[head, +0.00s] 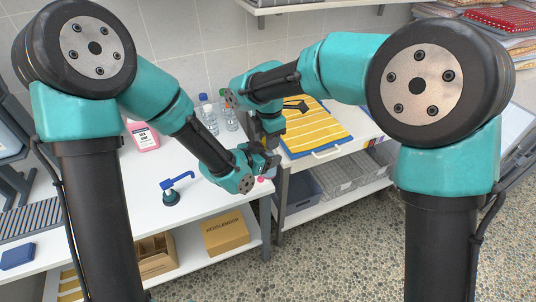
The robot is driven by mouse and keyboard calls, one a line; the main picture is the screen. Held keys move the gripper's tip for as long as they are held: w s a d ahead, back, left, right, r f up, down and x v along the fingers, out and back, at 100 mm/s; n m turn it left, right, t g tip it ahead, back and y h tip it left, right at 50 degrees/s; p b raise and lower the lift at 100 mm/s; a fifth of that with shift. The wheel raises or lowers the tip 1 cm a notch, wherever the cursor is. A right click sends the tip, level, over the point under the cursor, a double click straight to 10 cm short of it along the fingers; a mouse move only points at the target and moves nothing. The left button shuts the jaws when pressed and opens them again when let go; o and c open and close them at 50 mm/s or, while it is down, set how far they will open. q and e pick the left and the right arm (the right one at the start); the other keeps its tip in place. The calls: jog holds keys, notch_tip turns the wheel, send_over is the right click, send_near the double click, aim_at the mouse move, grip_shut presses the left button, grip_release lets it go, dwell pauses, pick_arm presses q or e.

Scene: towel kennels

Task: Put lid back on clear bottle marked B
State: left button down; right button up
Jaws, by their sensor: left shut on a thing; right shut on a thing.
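Two clear bottles stand at the back of the white table, one with a blue cap (208,117) and one with a green cap (230,118). I cannot read a mark B on either. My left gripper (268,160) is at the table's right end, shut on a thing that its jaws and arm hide. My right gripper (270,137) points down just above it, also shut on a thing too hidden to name. A small pink-red patch (262,179) shows below the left gripper; I cannot tell what it belongs to.
A blue-handled tool (176,183) with a dark round base stands mid-table. The table's front middle (215,195) is clear. A cardboard box (226,233) sits below.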

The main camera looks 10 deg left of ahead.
jog(key=o, duration=1)
jog(key=shift+r, duration=2.25)
jog(key=shift+r, duration=0.15)
jog(key=shift+c, duration=0.3)
jog(key=shift+r+n, duration=1.6)
